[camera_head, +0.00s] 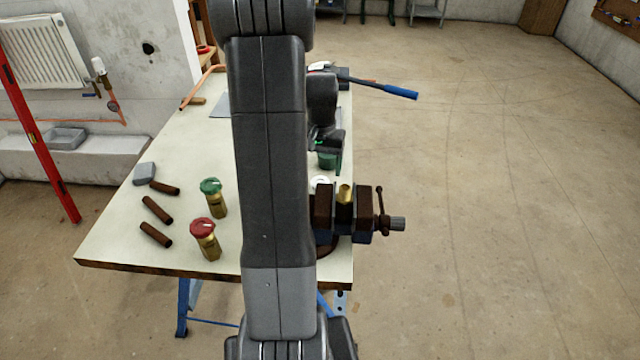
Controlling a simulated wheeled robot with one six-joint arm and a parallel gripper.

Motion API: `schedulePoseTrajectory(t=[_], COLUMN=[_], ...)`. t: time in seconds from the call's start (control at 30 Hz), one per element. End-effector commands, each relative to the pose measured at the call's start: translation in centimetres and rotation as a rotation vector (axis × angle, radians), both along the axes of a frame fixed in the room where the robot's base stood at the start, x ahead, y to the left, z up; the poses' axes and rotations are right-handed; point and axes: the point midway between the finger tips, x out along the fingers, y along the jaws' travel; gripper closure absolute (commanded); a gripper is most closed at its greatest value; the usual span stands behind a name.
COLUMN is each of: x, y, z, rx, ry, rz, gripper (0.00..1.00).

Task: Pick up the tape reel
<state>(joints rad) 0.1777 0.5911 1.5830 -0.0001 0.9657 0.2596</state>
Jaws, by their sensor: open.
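A small white round thing (320,182), which looks like the tape reel, lies on the workbench just behind the vise. My arm hides its left part. My gripper (329,163) is above the bench, a little beyond the white thing, pointing down. It is open, with its right finger showing and the left side mostly hidden by my arm. A green object (326,160) shows at the fingers; I cannot tell whether it is between them or behind them.
A vise (362,213) holding a brass fitting (344,194) stands at the bench's right edge. Green-topped (211,187) and red-topped (203,230) brass valves and several brown pipe pieces (157,209) lie left. A blue-handled tool (398,92) overhangs the bench. Floor to the right is clear.

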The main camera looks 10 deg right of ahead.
Motion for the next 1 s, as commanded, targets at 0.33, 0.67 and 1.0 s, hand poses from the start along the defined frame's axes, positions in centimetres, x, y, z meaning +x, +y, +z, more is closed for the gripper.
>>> schedulePoseTrajectory(t=[0.33,0.67,1.0], x=[-0.5,-0.5,-0.5], y=[0.2,0.2,0.2], z=[-4.3,-4.5,-4.5], rx=[0.0,0.0,0.0], ry=[0.003,0.001,0.001], rz=[0.0,0.0,0.0], gripper=[0.28,0.44,0.67])
